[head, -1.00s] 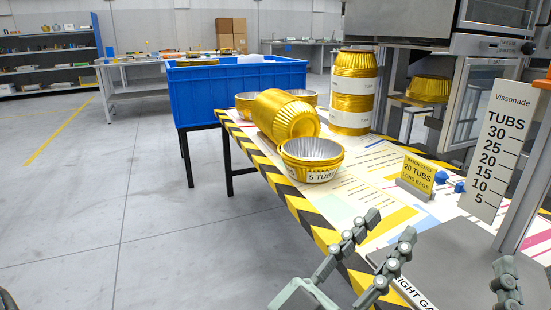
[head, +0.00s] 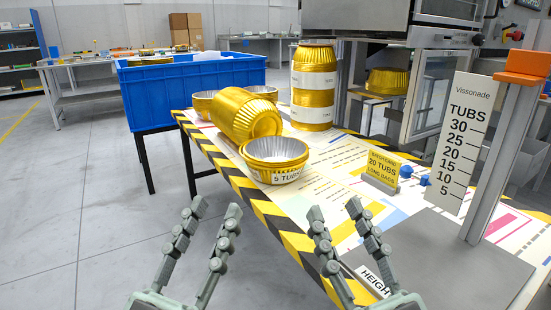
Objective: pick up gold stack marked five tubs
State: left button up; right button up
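The gold stack marked "5 TUBS" (head: 277,172) stands upright on the near-left part of the table, its silver inside facing up. A larger gold stack (head: 243,116) lies tilted on its side just behind it. My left gripper (head: 215,212) is open and empty, in front of the table's left edge and nearer to me than the marked stack. My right gripper (head: 334,208) is open and empty, over the striped table edge, to the right of and nearer than the marked stack. Neither gripper touches a tub.
A tall banded gold stack (head: 313,88) stands behind. A yellow "20 TUBS" card (head: 383,168) and a tub-height scale (head: 465,140) are to the right. A blue crate (head: 190,92) stands at back left. The printed table middle is mostly clear.

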aim_at(276, 161)
jog(key=i+j, duration=0.1)
jog(key=j, duration=0.35)
jog(key=i+j, duration=0.15)
jog(key=j, duration=0.3)
jog(key=i+j, duration=0.1)
jog(key=j, duration=0.35)
jog(key=j+z, duration=0.15)
jog(key=z, duration=0.2)
jog(key=j+z, duration=0.2)
jog(key=z, duration=0.15)
jog(key=j+z, duration=0.25)
jog(key=z, duration=0.15)
jog(key=i+l+z, duration=0.1)
jog(key=i+z, duration=0.4)
jog(key=z, duration=0.2)
